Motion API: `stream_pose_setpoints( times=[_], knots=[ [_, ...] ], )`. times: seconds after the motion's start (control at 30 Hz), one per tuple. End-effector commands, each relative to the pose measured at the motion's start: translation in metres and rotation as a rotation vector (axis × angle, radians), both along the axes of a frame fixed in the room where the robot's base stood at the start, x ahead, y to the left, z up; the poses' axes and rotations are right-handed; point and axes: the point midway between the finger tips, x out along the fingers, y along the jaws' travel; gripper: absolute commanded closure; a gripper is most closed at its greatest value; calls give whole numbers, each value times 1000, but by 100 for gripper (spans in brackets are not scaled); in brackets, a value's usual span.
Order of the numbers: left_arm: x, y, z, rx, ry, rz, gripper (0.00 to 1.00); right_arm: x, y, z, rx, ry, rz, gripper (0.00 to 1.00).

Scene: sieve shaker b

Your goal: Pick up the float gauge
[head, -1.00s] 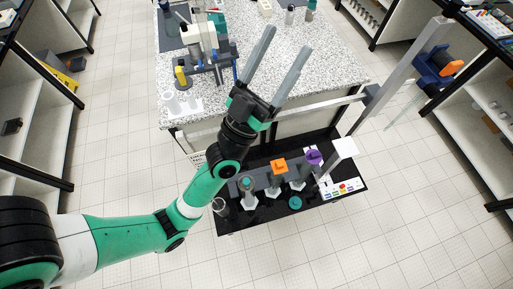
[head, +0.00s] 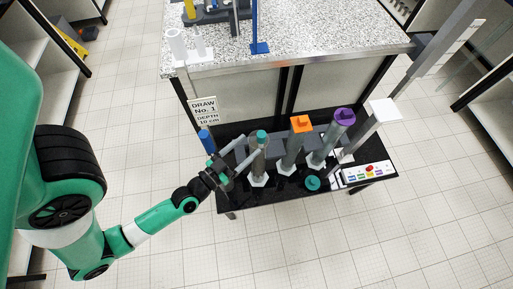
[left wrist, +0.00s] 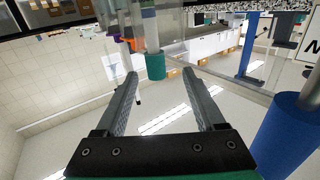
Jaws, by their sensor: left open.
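I cannot tell for certain which object is the float gauge. A clear cylinder with a teal top (head: 261,137) stands upright on a white foot on the low black bench. Its teal end (left wrist: 155,66) also shows in the left wrist view, which looks upside down, ahead of the fingertips and between them in the picture. My left gripper (head: 252,146) is open and empty, its fingers pointing at this cylinder from the left. It also shows in the left wrist view (left wrist: 160,76). My right gripper is not in view.
A blue-topped item (head: 207,141) stands close left of my gripper. To the right are cylinders with an orange top (head: 302,124) and a purple top (head: 344,117), a teal piece (head: 313,183) and a button panel (head: 368,172). A "DRAW No. 1" sign (head: 204,112) stands behind.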

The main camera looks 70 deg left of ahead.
Motion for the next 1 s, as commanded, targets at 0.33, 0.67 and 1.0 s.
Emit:
stream_pose_setpoints(
  times=[0.33, 0.67, 1.0],
  knots=[
    [27, 14, 0, 0, 0, -1, 29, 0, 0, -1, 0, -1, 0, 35],
    [69, 37, 0, 0, -1, -1, 29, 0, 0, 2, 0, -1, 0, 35],
    [71, 37, -1, 0, 1, -1, 47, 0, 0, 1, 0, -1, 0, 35]
  ],
)
